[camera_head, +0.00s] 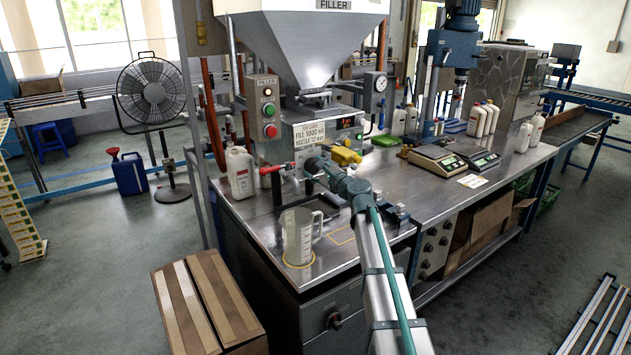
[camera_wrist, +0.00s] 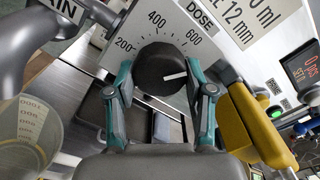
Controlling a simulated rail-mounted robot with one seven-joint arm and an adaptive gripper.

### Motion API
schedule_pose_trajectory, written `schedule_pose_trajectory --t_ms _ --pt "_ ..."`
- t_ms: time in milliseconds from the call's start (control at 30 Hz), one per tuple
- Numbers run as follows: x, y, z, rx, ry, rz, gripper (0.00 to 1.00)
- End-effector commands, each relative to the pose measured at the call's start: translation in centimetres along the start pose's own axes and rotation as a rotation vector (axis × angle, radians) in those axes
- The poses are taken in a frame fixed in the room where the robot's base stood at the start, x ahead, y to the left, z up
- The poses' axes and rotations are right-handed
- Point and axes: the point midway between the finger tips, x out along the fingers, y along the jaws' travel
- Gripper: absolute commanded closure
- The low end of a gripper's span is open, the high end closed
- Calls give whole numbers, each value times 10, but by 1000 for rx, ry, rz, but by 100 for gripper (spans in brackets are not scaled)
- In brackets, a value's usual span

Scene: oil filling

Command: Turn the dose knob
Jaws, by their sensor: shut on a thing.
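The dose knob (camera_wrist: 158,68) is round and black with a white pointer line. It sits on a pale dial plate (camera_wrist: 180,25) marked 200, 400, 600 and DOSE. The pointer line points right and slightly up, below the 600 mark. My gripper (camera_wrist: 160,75) is shut on the knob, one teal finger on each side. In the head view my gripper (camera_head: 318,166) reaches the front of the filler (camera_head: 300,40), and my arm hides the knob there.
A clear measuring jug (camera_head: 298,237) stands on the bench left of my arm; it also shows in the wrist view (camera_wrist: 30,125). A yellow part (camera_wrist: 255,128) is close right of my fingers. A white bottle (camera_head: 240,172) and red-handled valve (camera_head: 283,168) are left.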

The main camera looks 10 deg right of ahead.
Motion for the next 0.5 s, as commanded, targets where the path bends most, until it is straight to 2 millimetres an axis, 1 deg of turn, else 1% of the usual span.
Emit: schedule_pose_trajectory --t_ms 33,233,500 --pt "0 4 -5 -39 -1 0 82" --pt "0 3 -4 -178 0 0 82" --pt "0 1 -2 -284 0 1 82"
